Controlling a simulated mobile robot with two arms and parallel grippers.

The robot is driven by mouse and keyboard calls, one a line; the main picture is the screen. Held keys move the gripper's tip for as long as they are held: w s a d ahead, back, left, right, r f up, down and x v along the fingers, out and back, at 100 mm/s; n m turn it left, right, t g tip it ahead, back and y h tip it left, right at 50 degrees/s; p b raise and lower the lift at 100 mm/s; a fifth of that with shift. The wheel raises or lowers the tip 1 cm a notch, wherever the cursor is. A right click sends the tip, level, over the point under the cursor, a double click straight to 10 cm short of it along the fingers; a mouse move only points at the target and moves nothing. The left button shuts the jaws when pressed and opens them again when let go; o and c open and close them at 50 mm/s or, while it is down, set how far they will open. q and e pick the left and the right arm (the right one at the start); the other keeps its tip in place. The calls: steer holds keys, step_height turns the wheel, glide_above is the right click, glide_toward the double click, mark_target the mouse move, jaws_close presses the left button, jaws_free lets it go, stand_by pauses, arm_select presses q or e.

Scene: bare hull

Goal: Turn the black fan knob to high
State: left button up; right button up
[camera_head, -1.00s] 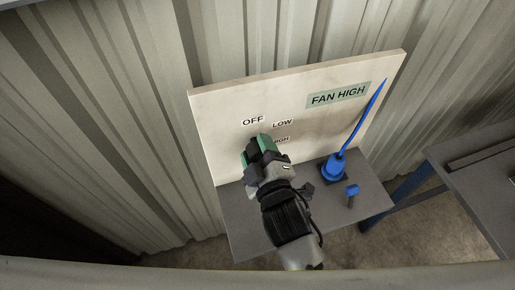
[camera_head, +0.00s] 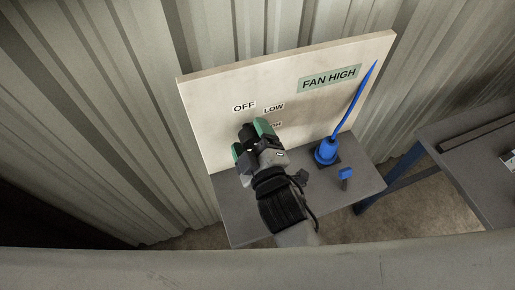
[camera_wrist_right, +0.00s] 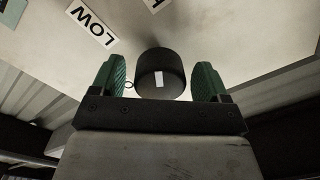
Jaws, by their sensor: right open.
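The black fan knob (camera_wrist_right: 160,75) sits on the pale panel (camera_head: 215,105), with a white mark on its rim. In the right wrist view it lies between the two green fingers of my right gripper (camera_wrist_right: 160,80), with a gap on each side. In the head view my right gripper (camera_head: 252,140) is open at the panel, and the knob (camera_head: 247,131) shows only partly behind it. The labels OFF (camera_head: 244,106) and LOW (camera_head: 273,108) stand above the gripper; the HIGH label (camera_head: 276,125) is partly hidden by a finger. My left gripper is not in view.
A FAN HIGH sign (camera_head: 329,78) is on the panel's upper right. Another grey table (camera_head: 480,150) stands farther right.

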steer(key=v, duration=1)
steer(key=shift+s, duration=0.15)
